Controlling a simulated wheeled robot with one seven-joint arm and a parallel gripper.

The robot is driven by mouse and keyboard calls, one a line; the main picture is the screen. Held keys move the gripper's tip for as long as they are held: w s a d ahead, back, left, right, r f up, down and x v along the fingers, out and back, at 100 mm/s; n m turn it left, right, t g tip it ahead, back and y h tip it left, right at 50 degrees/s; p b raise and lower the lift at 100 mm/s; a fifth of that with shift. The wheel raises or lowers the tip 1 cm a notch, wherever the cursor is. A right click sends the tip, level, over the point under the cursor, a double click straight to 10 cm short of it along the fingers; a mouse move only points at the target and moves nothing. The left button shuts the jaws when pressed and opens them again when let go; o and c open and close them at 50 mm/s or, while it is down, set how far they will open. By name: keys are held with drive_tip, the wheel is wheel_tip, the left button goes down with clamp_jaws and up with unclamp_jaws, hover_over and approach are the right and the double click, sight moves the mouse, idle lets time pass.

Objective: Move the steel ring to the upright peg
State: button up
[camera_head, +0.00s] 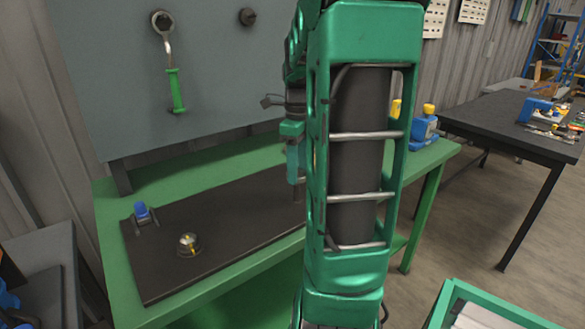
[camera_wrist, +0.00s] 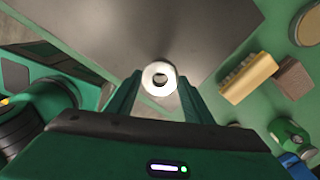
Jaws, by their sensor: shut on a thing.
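My gripper (camera_wrist: 160,85) is shut on the steel ring (camera_wrist: 159,67), a pale, shiny round piece with a hole, held between the fingertips. The hole has a dark middle; I cannot tell whether anything stands inside it. In the head view my gripper (camera_head: 297,180) points down over the right part of the dark mat, partly hidden by my arm. On the mat's left part are a low round metal stand (camera_head: 188,244) with a yellowish mark and a small bracket with a blue top (camera_head: 142,212). I cannot tell which fitting is the upright peg.
The dark mat (camera_head: 160,280) lies on a green bench (camera_head: 120,195) before a grey tool panel (camera_head: 200,70) with a hanging wrench (camera_head: 175,90). The mat's middle looks clear.

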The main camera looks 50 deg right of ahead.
sight(297, 199)
drive_tip(key=shift+f, duration=3.65)
idle(1.4)
drive_tip(key=o, duration=1.5)
drive_tip(key=shift+r, duration=0.1)
drive_tip(key=shift+r, duration=4.45)
